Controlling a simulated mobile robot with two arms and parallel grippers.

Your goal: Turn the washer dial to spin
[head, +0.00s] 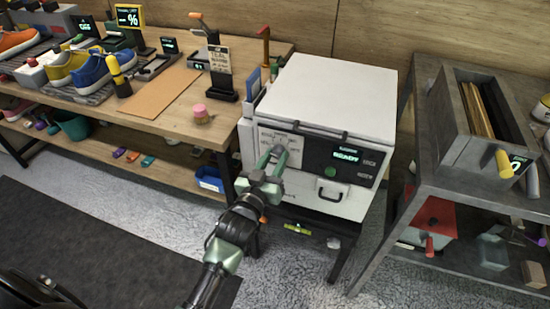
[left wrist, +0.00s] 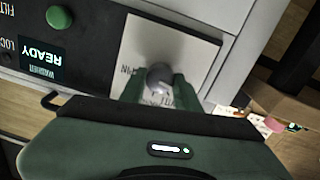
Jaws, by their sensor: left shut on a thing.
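The washer (head: 330,95) is a white box with a black front panel. Its display (head: 346,156) reads READY. The dial (left wrist: 158,76) is a dark round knob on a pale label plate (left wrist: 200,45); part of the lettering is hidden, with "PIN" showing on the left. My left gripper (head: 273,156) reaches the panel's left side and is shut on the dial, one green finger on each side in the left wrist view (left wrist: 157,90). The fingers hide the dial in the head view. I cannot tell which setting it points to. My right gripper is not in view.
A green button (head: 330,172) and a drawer handle (head: 330,192) are right of the dial. A grey shelf unit (head: 424,130) stands close on the right.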

